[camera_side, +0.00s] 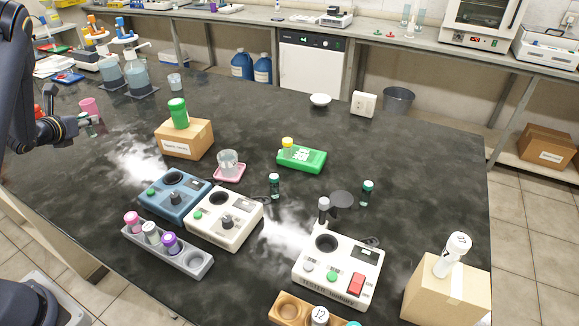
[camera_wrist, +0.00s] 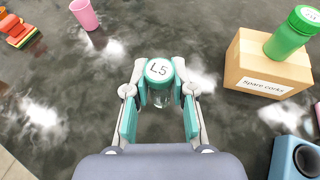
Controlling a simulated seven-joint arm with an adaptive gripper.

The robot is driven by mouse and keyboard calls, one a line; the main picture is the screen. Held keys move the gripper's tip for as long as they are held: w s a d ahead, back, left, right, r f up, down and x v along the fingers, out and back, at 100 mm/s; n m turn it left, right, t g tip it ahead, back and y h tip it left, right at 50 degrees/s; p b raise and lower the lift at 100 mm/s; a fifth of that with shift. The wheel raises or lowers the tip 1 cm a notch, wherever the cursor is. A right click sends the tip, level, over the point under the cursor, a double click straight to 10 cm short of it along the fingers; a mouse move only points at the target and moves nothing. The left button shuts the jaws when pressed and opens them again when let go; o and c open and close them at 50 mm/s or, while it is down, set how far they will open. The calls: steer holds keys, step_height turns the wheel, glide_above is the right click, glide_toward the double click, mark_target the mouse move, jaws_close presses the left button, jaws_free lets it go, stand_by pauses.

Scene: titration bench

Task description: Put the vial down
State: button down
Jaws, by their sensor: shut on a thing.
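The vial (camera_wrist: 160,75) has a teal-green cap marked L5 and a clear body below it. My gripper (camera_wrist: 160,90) is shut on it, with one finger on each side just under the cap. In the side view the vial (camera_side: 87,125) is small at the far left, at the end of my gripper (camera_side: 76,127). It looks upright and low over the black bench. I cannot tell whether its base touches the bench.
A pink cup (camera_side: 91,108) stands close behind the vial. A box labelled Spare corks (camera_side: 184,141) carries a green-capped bottle (camera_side: 178,113). A red item (camera_wrist: 18,32) lies at the wrist view's upper left. Bench around the gripper is clear, with whitish patches.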

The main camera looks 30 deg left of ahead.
steer(key=w+a+f, duration=0.2)
steer(key=w+f, duration=0.1)
steer(key=w+a+f, duration=0.2)
steer(key=w, duration=0.1)
steer(key=w+a+f, duration=0.2)
steer(key=w+f, duration=0.1)
steer(key=shift+w+a+f, duration=0.15)
steer(key=shift+a+f, duration=0.15)
steer(key=shift+a, duration=0.05)
steer(key=shift+w+a+f, duration=0.1)
steer(key=shift+w+f, duration=0.1)
steer(key=shift+f, duration=1.55)
steer(key=shift+f, duration=0.1)
steer(key=c, duration=1)
jaws_free()
